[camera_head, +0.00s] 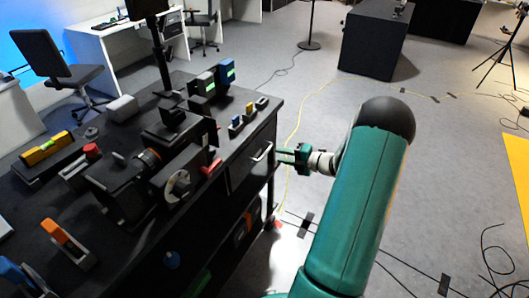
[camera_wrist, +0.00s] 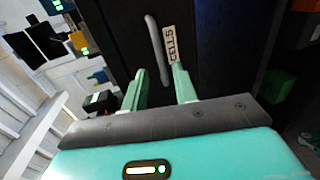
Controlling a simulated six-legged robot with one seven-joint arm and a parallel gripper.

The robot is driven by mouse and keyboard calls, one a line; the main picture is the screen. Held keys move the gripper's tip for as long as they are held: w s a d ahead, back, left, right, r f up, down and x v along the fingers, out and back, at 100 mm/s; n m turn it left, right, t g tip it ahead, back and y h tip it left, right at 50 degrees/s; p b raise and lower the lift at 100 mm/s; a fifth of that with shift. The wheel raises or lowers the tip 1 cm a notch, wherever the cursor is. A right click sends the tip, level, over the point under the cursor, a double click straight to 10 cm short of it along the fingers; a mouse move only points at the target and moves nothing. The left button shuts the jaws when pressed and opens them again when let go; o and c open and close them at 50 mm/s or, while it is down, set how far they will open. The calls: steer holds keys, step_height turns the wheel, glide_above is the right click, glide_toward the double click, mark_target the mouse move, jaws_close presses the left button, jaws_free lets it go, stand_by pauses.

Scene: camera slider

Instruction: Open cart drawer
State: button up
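The black cart (camera_head: 232,205) stands at the left of the head view, with its drawer (camera_head: 240,172) in the side facing my arm. The drawer looks shut. Its pale bar handle (camera_head: 262,152) also shows in the wrist view (camera_wrist: 155,45), beside a white "CELLS" label (camera_wrist: 171,45). My gripper (camera_head: 284,153) is level with the handle, just to its right in the head view. In the wrist view my gripper (camera_wrist: 160,74) has its two green fingers apart, one to each side of the handle's lower end. Contact with the handle cannot be told.
The cart top holds a large camera rig (camera_head: 125,185), batteries (camera_head: 225,72), small coloured blocks (camera_head: 249,108) and an orange-topped clamp (camera_head: 55,232). A yellow cable (camera_head: 300,110) runs over the floor behind my gripper. Grey floor (camera_head: 440,190) right of my arm is mostly clear.

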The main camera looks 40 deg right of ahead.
mark_target(267, 152)
steer(key=x, duration=0.7)
steer(key=shift+w, duration=0.3)
jaws_close()
